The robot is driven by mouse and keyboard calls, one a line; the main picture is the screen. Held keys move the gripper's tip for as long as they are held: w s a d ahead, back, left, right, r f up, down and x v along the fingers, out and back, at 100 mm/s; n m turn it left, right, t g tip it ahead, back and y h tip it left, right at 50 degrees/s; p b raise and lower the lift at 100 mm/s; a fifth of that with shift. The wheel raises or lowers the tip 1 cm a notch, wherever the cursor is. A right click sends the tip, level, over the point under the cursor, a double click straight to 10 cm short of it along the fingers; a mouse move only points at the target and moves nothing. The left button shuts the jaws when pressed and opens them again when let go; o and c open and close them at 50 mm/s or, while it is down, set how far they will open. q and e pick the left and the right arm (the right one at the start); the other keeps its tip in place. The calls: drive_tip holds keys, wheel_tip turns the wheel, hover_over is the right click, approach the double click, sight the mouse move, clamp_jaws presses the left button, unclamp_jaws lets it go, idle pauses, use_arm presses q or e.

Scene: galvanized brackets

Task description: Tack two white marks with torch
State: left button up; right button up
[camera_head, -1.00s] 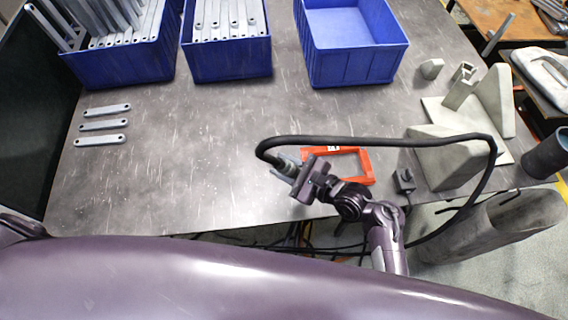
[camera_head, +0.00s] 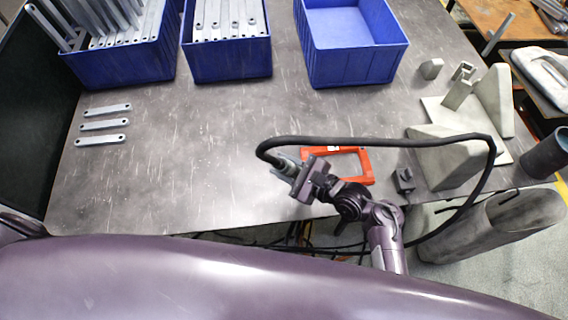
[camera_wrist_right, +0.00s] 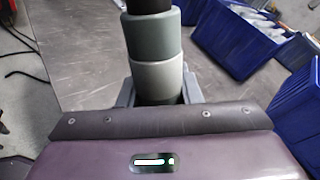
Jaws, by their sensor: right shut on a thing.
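My right gripper (camera_head: 300,180) is shut on the torch, whose grey body (camera_head: 279,165) and black cable show in the head view. In the right wrist view the torch (camera_wrist_right: 156,75) stands between the two fingers (camera_wrist_right: 158,95), as a pale and a grey-green collar with a black end. The torch is over the front middle of the bench, left of a red frame (camera_head: 367,165). The torch tip is hidden. I cannot make out the two white marks; a small white patch shows on the red frame. My left gripper is not in view.
Two blue bins (camera_head: 228,62) hold grey bars; a third blue bin (camera_head: 356,66) is empty. Several flat bars (camera_head: 103,125) lie at the left. A pale plate with blocks (camera_head: 447,158) stands at the right, under the looping cable (camera_head: 390,142). The bench's middle is clear.

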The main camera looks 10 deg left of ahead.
drive_tip(key=shift+f+p, duration=0.1)
drive_tip(key=shift+p, duration=0.2)
idle(2.1)
wheel_tip(320, 180, up, 6)
drive_tip(key=p, duration=0.8)
idle(0.8)
